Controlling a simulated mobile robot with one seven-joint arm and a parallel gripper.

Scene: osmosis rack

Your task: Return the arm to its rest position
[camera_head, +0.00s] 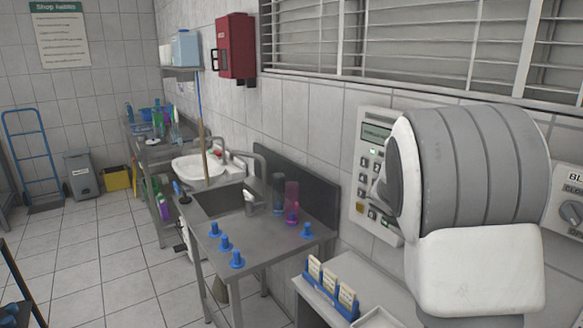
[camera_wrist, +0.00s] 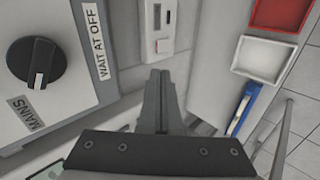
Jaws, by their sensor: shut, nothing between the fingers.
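In the wrist view my gripper (camera_wrist: 160,78) is shut, its two dark fingers together with nothing between them. It points toward a wall-mounted panel and a grey bench surface. A white control box with a black rotary knob (camera_wrist: 36,62) and the labels MAINS and WAIT AT OFF is to its left. In the head view my grey and white arm fills the right side, in front of part of the wall panel (camera_head: 373,150); the gripper itself is hidden there.
A blue rack with white cards (camera_head: 331,285) and a white tray (camera_head: 378,318) are on the bench below my arm. In the wrist view a red tray (camera_wrist: 282,14) and a white tray (camera_wrist: 264,57) lie right. A steel sink table (camera_head: 262,228) stands left; the tiled floor is open.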

